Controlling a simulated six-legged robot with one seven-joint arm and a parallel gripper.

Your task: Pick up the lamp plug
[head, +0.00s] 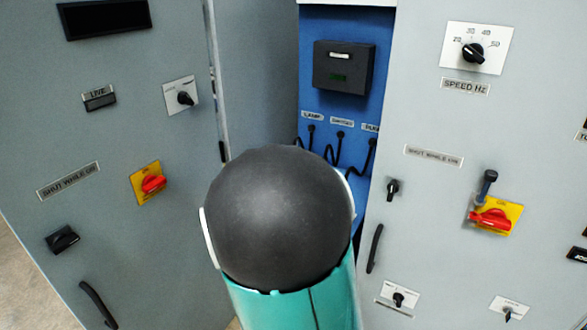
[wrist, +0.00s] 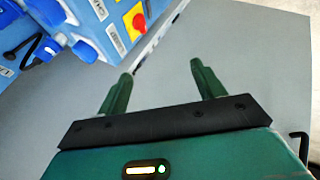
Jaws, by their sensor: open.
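The lamp plug (head: 311,129) is a small black plug with a dark cable. It sits under the label LAMP (head: 312,115) on the blue panel inside the open cabinet in the head view. My own arm's dark rounded link covers the lower part of its cable. In the wrist view, my gripper (wrist: 162,69) is open with two green fingers apart and nothing between them. It faces a grey surface. Blue sockets and a black cable (wrist: 22,48) show at the upper left, away from the fingers; I cannot tell which plug that cable belongs to.
Two more plugs with black cables hang right of the lamp plug (head: 340,135). A dark box (head: 343,68) is above them. Grey cabinet fronts with knobs stand on both sides, with an open door (head: 255,80) at the left. A red switch (wrist: 138,20) shows in the wrist view.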

